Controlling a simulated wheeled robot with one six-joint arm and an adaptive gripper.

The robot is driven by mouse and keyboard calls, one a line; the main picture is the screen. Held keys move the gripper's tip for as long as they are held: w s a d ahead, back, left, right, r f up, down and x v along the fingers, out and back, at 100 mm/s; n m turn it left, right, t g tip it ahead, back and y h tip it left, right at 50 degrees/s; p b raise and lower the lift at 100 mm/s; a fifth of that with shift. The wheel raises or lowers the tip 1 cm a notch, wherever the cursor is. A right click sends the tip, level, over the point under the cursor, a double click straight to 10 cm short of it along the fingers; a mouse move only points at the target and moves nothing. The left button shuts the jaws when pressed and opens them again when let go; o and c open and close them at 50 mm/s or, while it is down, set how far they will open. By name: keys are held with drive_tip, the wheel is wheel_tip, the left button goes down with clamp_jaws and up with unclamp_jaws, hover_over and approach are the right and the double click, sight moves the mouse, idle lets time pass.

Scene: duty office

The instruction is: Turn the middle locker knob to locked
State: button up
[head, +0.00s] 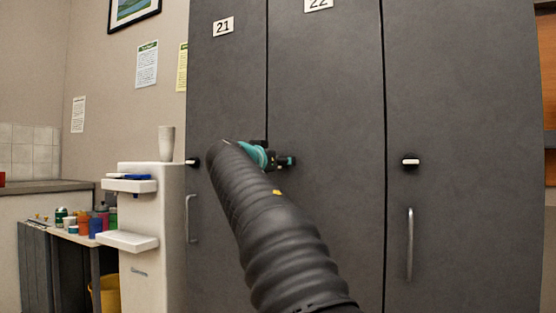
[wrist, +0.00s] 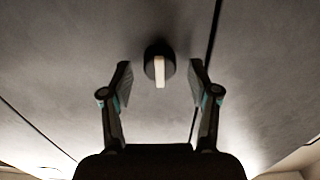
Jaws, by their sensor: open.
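The middle locker (head: 328,90), grey and labelled 22, stands between locker 21 and a right-hand locker. Its knob is hidden behind my arm and gripper in the head view. In the wrist view a round black knob (wrist: 160,72) with a white bar handle sits on the grey door, the bar pointing straight down the picture. My gripper (head: 272,157) is in front of the middle door near its left seam. In the wrist view my gripper (wrist: 160,66) is open and empty, one finger on each side of the knob, apart from it.
Left locker knob (head: 193,162) and right locker knob (head: 410,161) show horizontal white bars. Handles hang below them (head: 410,244). A white stand (head: 150,225) with a cup (head: 166,143) is left of the lockers, near a desk with several small containers.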

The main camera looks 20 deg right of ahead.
drive_tip(key=shift+w+d, duration=0.1)
drive_tip(key=shift+d, duration=0.05)
drive_tip(key=shift+c, duration=0.3)
drive_tip(key=c, duration=1.1)
drive_tip(key=shift+w+f+n+p, duration=0.1)
drive_tip(key=shift+n+p, duration=1.2)
drive_tip(key=shift+n, duration=3.2)
drive_tip(key=shift+f+n+p, duration=0.1)
drive_tip(key=shift+n+p, duration=1.2)
drive_tip(key=shift+n, duration=3.2)
